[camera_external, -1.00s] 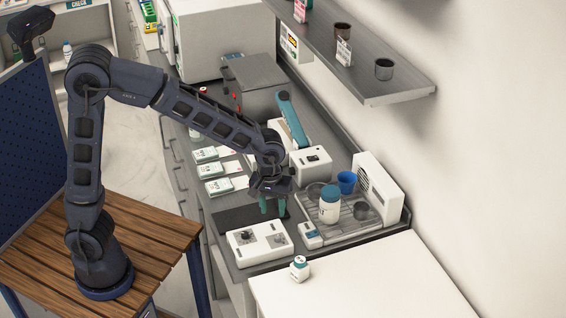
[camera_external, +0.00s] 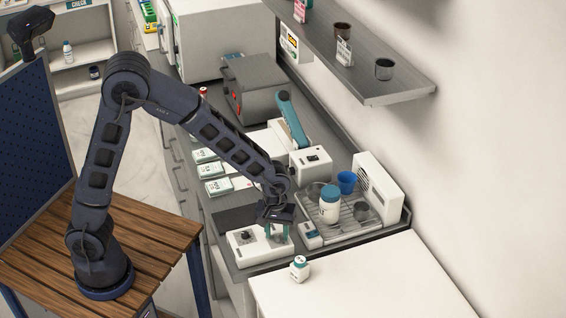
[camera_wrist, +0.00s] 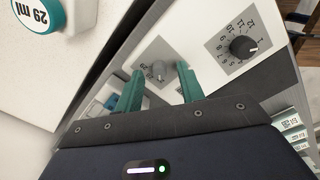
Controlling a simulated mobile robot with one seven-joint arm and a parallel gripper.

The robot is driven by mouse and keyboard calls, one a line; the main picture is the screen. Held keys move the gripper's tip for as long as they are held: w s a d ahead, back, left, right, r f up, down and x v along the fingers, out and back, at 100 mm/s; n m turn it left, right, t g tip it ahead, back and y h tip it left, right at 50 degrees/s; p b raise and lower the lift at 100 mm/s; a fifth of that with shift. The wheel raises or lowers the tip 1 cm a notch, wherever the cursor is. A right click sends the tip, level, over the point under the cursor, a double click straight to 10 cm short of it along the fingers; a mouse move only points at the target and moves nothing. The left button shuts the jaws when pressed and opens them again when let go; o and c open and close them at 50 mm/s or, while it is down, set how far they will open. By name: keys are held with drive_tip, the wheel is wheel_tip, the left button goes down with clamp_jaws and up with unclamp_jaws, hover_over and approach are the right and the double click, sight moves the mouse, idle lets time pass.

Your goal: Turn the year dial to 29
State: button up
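A white box with two dials (camera_external: 246,255) sits on the grey counter. In the wrist view, the left dial has a grey knob (camera_wrist: 158,70) on a grey plate; a printed 29 is partly readable beside it, and its pointer setting is too unclear to tell. The right dial has a black knob (camera_wrist: 243,47) with numbers up to 12 around it. My gripper (camera_external: 277,232) is over the right part of the box, hiding that dial in the outside view. In the wrist view its teal fingers (camera_wrist: 160,73) are apart, one on either side of the grey knob; contact cannot be told.
A small white bottle (camera_external: 299,270) stands on the white counter in front. A tray (camera_external: 345,228) with a larger bottle (camera_external: 330,207) and a blue cup (camera_external: 347,181) is to the right. Small cartons (camera_external: 217,187) lie behind the box, left of my arm.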

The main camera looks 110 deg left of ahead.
drive_tip(key=shift+f, duration=0.25)
clamp_jaws()
